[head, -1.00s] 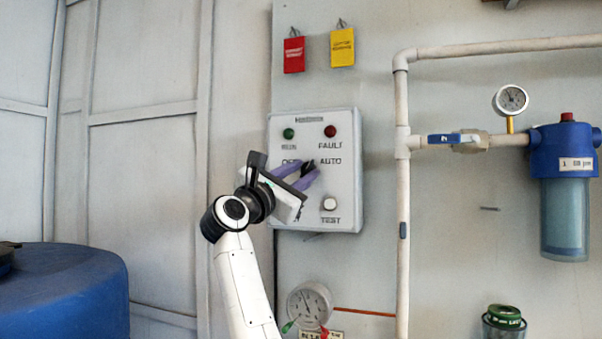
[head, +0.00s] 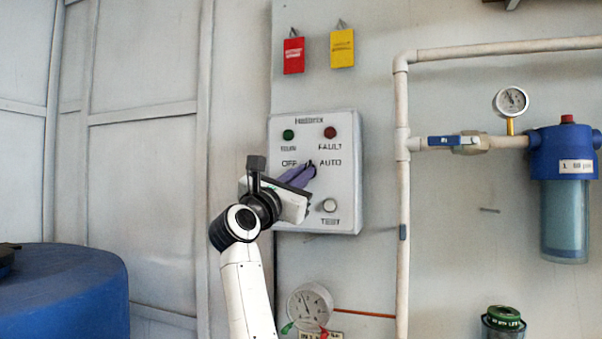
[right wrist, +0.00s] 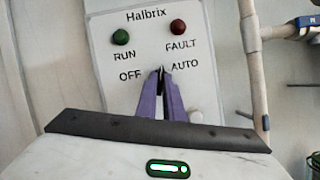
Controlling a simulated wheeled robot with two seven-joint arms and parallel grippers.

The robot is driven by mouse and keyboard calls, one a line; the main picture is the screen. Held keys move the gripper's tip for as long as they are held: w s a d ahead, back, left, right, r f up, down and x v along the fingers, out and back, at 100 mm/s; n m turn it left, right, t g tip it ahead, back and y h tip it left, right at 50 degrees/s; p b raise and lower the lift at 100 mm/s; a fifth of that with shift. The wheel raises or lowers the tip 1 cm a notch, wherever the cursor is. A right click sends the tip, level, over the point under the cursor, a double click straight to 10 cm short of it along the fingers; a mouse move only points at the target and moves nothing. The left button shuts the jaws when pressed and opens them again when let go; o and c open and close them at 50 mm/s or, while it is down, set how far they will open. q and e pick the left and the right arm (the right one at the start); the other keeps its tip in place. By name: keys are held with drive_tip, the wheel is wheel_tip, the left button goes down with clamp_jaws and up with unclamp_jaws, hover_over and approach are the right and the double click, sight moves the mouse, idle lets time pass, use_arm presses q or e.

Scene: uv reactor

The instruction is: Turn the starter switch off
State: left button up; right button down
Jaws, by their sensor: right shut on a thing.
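The starter panel (head: 341,185) is a pale box on the wall, marked OFF on the left and AUTO on the right. My right gripper (head: 308,170) is at the middle of its face, its purple fingers closed around the small dark starter switch (head: 311,162). In the right wrist view the fingertips pinch the switch (right wrist: 161,72) between the OFF and AUTO words. The visible bit of the switch looks about upright; the fingers hide most of it, so its exact setting is unclear. My left gripper is not in view.
The panel also bears a green RUN lamp (head: 288,134), a red FAULT lamp (head: 330,132) and a white TEST button (head: 329,205). A vertical pipe (head: 403,220) runs close to its right. A gauge (head: 310,305) is below; a blue barrel (head: 75,295) stands left.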

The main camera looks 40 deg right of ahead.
use_arm(q)
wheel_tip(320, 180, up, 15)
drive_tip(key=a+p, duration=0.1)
drive_tip(key=p, duration=1.8)
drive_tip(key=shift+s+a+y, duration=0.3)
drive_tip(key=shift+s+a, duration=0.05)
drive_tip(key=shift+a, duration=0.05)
use_arm(e)
drive_tip(key=shift+s+d+n+t+y, duration=0.1)
drive_tip(key=shift+n+t+y, duration=0.75)
drive_tip(key=shift+n, duration=1.6)
drive_tip(key=shift+s+n+t+y, duration=0.1)
drive_tip(key=shift+n+t+y, duration=0.3)
drive_tip(key=shift+n+t, duration=1.4)
drive_tip(key=shift+s+d+n+t+y, duration=0.1)
drive_tip(key=shift+n+t+y, duration=0.45)
drive_tip(key=shift+n, duration=2.5)
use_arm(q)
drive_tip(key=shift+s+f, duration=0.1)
use_arm(e)
drive_tip(key=shift+f, duration=0.1)
drive_tip(key=c, duration=1.9)
unclamp_jaws()
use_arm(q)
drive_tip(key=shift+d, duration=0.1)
use_arm(e)
drive_tip(key=shift+o, duration=0.2)
drive_tip(key=shift+a, duration=0.1)
